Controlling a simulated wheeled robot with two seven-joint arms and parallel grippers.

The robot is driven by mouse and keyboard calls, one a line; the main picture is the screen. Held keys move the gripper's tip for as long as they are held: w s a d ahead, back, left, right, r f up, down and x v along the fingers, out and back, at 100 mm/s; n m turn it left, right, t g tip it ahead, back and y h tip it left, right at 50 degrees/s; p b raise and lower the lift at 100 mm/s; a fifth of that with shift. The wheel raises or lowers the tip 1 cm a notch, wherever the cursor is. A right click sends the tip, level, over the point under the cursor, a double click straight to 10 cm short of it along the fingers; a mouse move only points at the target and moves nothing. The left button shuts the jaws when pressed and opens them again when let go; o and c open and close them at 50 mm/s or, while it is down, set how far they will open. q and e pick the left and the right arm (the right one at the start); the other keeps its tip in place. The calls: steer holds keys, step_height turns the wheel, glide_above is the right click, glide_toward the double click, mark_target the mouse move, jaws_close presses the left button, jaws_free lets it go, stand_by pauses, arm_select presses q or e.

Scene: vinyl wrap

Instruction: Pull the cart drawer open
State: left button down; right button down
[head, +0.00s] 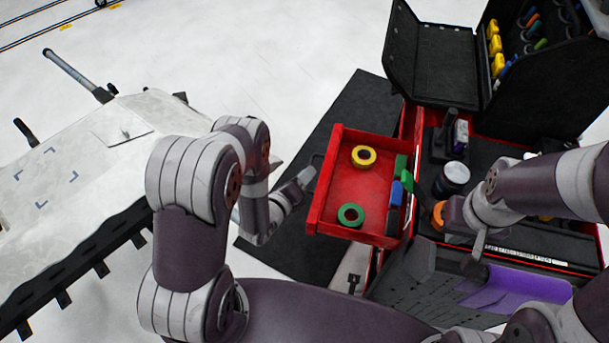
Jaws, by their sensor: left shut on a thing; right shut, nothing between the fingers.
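The red cart drawer (335,190) stands pulled out from the left side of the red and black tool cart (500,160). In it lie a yellow tape roll (364,147), a green tape roll (342,224), and green and blue items (396,193) near its cart side. My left gripper (306,178) is at the drawer's outer left face, shut on what looks like its handle; the fingertips and handle are small and hard to make out. My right gripper (468,240) is shut and empty above the cart's right part, near an orange ring (438,214).
A white panel (90,150) on a dark frame stands at the left. A dark mat (345,110) lies on the pale floor under the drawer. The cart's open lids (435,60) rise at the back. A dark jar (455,175) and tools stand on the cart top.

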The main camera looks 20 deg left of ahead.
arm_select(q)
steer(key=c, duration=1.2)
jaws_free()
steer(key=shift+d, duration=0.45)
steer(key=shift+o, duration=0.2)
steer(key=shift+a, duration=0.35)
steer(key=v, duration=1.2)
steer(key=shift+s, duration=0.35)
steer(key=shift+w+a, duration=0.1)
steer(key=shift+a, duration=0.05)
